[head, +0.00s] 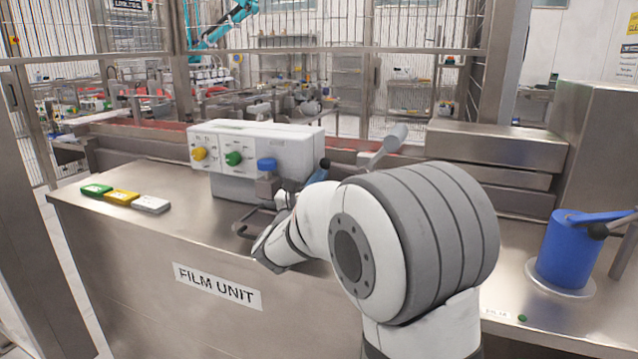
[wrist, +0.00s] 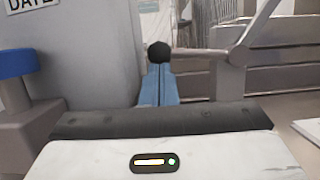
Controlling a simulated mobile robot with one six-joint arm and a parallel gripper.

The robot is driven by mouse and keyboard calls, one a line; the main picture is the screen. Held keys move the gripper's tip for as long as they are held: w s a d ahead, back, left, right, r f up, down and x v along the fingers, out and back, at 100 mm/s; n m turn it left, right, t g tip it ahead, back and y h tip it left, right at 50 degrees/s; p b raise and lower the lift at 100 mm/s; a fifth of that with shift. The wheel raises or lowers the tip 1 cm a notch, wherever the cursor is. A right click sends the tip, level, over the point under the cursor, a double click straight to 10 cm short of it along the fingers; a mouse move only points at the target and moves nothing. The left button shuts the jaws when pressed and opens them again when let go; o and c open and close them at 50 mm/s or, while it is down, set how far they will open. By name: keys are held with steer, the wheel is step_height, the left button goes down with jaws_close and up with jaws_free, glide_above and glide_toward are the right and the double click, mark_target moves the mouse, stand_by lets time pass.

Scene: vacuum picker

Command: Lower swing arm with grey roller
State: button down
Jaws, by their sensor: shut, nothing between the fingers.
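The swing arm (head: 374,159) stands behind my arm in the head view, with its pale grey roller (head: 396,136) raised at the upper end. In the wrist view the swing arm (wrist: 262,28) slants up to the right from a pivot, and a bar runs left to a black ball knob (wrist: 158,52). The knob also shows in the head view (head: 325,163). My gripper's blue fingers (wrist: 158,72) are shut with nothing between them, and their tips are right at the knob. I cannot tell whether they touch it. My wrist hides the lower part.
A white control box (head: 256,150) with yellow, green and blue knobs stands left of my gripper. Green, yellow and white blocks (head: 122,197) lie at the counter's left. A blue cylinder with a lever (head: 568,250) stands at the right. Steel housings (head: 495,147) and a wire fence are behind.

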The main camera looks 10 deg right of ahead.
steer(key=shift+r+m, duration=0.25)
steer(key=shift+m, duration=0.25)
steer(key=shift+r+m+g+h+b, duration=0.7)
steer(key=shift+m+b, duration=0.3)
steer(key=shift+m, duration=0.5)
step_height(320, 180, up, 6)
steer(key=s+d+m+g+h+b, duration=0.1)
steer(key=d+m+g+b, duration=0.1)
steer(key=m, duration=0.7)
steer(key=shift+s+m+g+b, duration=0.2)
steer(key=shift+m+g+b, duration=0.25)
steer(key=shift+b, duration=0.35)
steer(key=b+v, duration=0.2)
steer(key=v, duration=0.8)
steer(key=shift+f, duration=0.2)
